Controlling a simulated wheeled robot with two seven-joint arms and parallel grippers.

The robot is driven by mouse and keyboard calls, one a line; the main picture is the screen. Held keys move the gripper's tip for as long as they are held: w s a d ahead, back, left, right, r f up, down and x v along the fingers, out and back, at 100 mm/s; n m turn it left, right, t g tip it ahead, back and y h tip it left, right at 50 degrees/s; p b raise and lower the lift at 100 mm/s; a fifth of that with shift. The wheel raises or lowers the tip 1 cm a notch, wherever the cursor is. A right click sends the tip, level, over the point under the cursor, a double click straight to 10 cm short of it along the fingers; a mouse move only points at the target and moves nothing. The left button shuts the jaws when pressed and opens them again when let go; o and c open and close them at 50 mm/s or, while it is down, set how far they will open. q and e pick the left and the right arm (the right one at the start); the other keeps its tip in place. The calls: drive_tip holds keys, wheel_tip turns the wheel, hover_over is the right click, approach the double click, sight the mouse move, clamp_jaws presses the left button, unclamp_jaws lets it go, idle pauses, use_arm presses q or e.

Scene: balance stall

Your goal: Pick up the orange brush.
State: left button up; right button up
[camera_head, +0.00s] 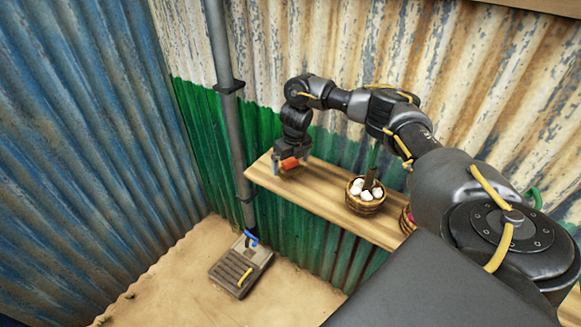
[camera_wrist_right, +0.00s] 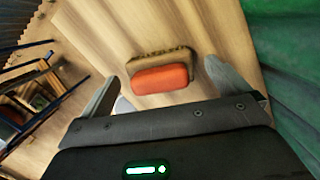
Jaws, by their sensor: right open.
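The orange brush (camera_head: 290,163) lies near the left end of the wooden shelf, with its orange top facing up and a tan bristle edge showing. It also shows in the right wrist view (camera_wrist_right: 162,78), beyond the palm and between the two fingers. My right gripper (camera_head: 284,158) is above the brush at the shelf's left end. In the wrist view its fingers (camera_wrist_right: 168,80) are spread wide with nothing held between them. I cannot tell the exact height gap to the brush. My left gripper is not in view.
A basket (camera_head: 366,206) with white round items stands further right on the wooden shelf (camera_head: 325,200), with another basket (camera_head: 407,222) beside it, partly hidden. A corrugated wall (camera_head: 345,50) rises behind.

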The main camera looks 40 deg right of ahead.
drive_tip(key=shift+w+f, duration=0.25)
drive_tip(key=shift+f, duration=0.7)
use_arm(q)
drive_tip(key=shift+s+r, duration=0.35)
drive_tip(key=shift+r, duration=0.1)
use_arm(e)
drive_tip(key=c, duration=1.1)
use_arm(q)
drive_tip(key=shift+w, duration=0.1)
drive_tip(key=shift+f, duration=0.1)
use_arm(e)
drive_tip(key=shift+r, duration=0.1)
